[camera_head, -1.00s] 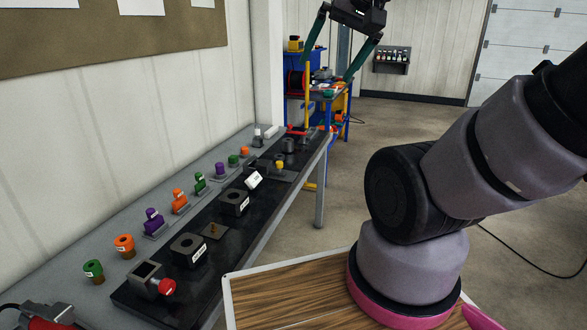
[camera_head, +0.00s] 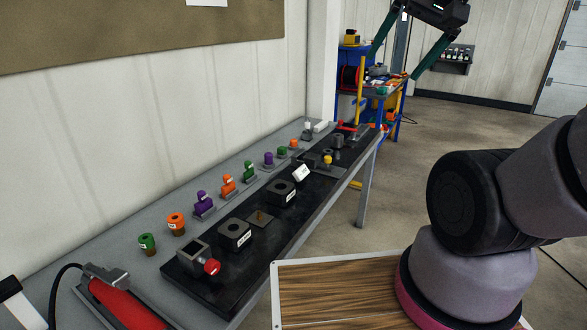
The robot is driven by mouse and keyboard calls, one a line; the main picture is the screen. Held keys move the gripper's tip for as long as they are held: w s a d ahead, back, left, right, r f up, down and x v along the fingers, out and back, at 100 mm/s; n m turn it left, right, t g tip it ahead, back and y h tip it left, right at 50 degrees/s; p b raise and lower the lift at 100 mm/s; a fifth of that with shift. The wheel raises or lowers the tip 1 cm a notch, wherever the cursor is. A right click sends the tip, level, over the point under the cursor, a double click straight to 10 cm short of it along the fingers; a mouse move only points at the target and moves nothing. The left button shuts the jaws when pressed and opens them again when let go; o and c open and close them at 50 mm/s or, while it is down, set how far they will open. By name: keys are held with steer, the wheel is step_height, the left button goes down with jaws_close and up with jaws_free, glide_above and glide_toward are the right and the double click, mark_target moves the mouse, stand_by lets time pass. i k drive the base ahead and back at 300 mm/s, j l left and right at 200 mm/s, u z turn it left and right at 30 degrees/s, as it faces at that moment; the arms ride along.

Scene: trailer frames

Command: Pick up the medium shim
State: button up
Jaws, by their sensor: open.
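I cannot tell which piece is the medium shim; labels are too small to read. Small coloured pieces stand in a row along the wall side of the bench: a green ring-shaped piece (camera_head: 147,242), an orange one (camera_head: 176,222), a purple piece (camera_head: 203,202), an orange piece (camera_head: 228,185), a green piece (camera_head: 249,171) and smaller ones farther back. My gripper (camera_head: 394,67) is at the top right, with its two teal fingers spread wide apart. It is open, looks empty, and is well away from the row.
The grey bench (camera_head: 95,263) runs along the white wall. A red tool (camera_head: 125,303) lies at the near end. A blue shelf (camera_head: 352,60) stands behind.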

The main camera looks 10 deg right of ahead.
mark_target(229, 186)
steer(key=i+l+u, duration=0.15)
steer(key=u, duration=0.3)
steer(key=i+l+u, duration=0.1)
steer(key=u, duration=0.35)
steer(key=l+u, duration=0.25)
steer(key=u, duration=0.25)
steer(key=i+l+u, duration=0.2)
steer(key=l, duration=0.75)
steer(key=l+u, duration=0.2)
steer(key=l, duration=0.7)
